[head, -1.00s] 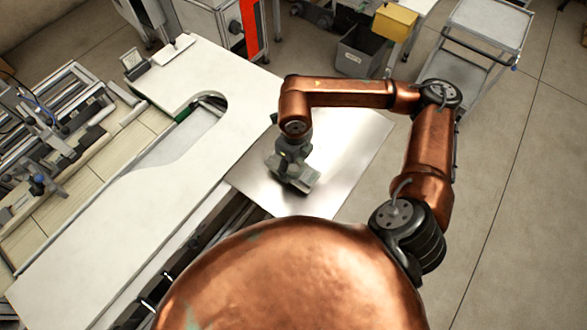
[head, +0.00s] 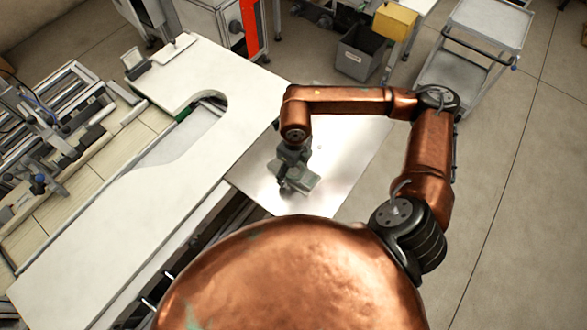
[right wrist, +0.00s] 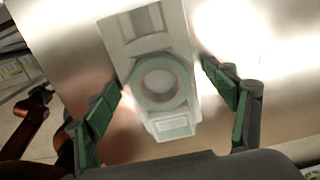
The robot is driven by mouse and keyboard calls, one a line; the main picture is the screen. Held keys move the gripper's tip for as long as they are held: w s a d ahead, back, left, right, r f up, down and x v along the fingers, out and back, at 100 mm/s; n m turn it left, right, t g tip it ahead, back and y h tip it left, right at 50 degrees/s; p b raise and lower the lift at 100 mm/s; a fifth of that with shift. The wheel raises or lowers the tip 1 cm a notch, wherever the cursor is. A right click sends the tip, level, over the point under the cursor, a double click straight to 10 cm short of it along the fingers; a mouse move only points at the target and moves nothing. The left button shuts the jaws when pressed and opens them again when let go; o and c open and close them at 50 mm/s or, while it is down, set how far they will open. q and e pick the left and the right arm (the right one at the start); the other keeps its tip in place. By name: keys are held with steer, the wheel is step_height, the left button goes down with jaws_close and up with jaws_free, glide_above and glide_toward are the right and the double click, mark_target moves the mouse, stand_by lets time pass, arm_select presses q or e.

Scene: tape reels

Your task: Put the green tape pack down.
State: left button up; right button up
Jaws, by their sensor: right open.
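The tape pack (right wrist: 160,86) is a pale, flat pack with a round ring in its middle and a faint green tint. It appears to lie on the shiny metal plate (right wrist: 75,40). In the head view the pack (head: 306,181) is small and partly hidden by my right gripper (head: 288,180). In the right wrist view my right gripper (right wrist: 160,79) is open, with one green-padded finger on each side of the pack and gaps between them. My left gripper is not in view.
A white worktop (head: 120,215) with a rounded cut-out lies left of the plate. A grey bin (head: 359,55) and a trolley (head: 487,25) stand beyond. The plate's right part is bare.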

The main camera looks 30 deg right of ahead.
mark_target(295, 169)
step_height(295, 169, up, 12)
steer(key=shift+r, duration=0.15)
stand_by(0.5)
steer(key=shift+d, duration=0.1)
